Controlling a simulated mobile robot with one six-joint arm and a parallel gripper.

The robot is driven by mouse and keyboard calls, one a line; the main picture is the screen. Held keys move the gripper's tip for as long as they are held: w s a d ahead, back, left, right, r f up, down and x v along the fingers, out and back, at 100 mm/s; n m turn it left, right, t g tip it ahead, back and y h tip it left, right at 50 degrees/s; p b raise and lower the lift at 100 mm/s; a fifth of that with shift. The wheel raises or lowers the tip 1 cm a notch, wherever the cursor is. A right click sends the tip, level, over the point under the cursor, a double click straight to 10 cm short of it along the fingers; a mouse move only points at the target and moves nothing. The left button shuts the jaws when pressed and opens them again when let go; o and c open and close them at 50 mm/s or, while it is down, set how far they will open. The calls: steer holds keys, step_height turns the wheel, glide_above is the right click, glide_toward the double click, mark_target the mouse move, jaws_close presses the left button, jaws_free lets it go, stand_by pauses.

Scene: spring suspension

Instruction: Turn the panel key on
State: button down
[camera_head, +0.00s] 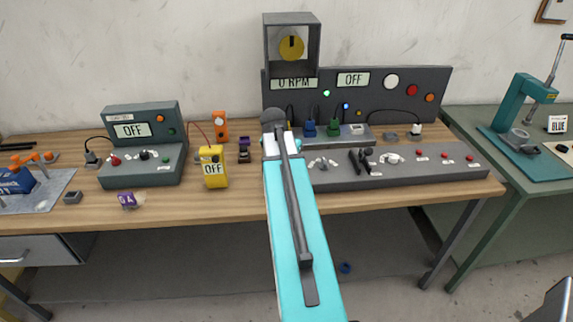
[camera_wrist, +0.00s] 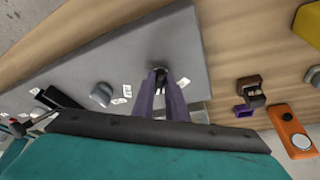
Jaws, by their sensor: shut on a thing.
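The control panel (camera_head: 400,174) is a long grey sloped console on the wooden bench, with buttons and knobs along its face. Its upright back board (camera_head: 440,90) carries a display (camera_head: 353,79) reading OFF. In the wrist view, my gripper (camera_wrist: 159,76) has its two purple fingers shut on a small dark thing at the grey panel (camera_wrist: 185,42), which I take to be the panel key. The fingers hide most of it, so its turn angle cannot be told. In the head view, my teal arm hides the gripper and the key.
A yellow meter (camera_head: 213,167), an orange device (camera_head: 220,127) and a small purple-and-brown item (camera_head: 244,150) stand left of my arm. A grey box (camera_head: 140,128) with an OFF display is further left. A teal press (camera_head: 530,110) stands on the right table.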

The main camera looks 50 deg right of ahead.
steer(key=shift+a, duration=0.1)
steer(key=c, duration=1.8)
jaws_free()
steer(key=shift+o, duration=0.2)
steer(key=shift+r, duration=0.15)
steer(key=b+v, duration=0.3)
steer(key=v, duration=1)
steer(key=shift+r, duration=0.2)
steer(key=shift+s, duration=0.1)
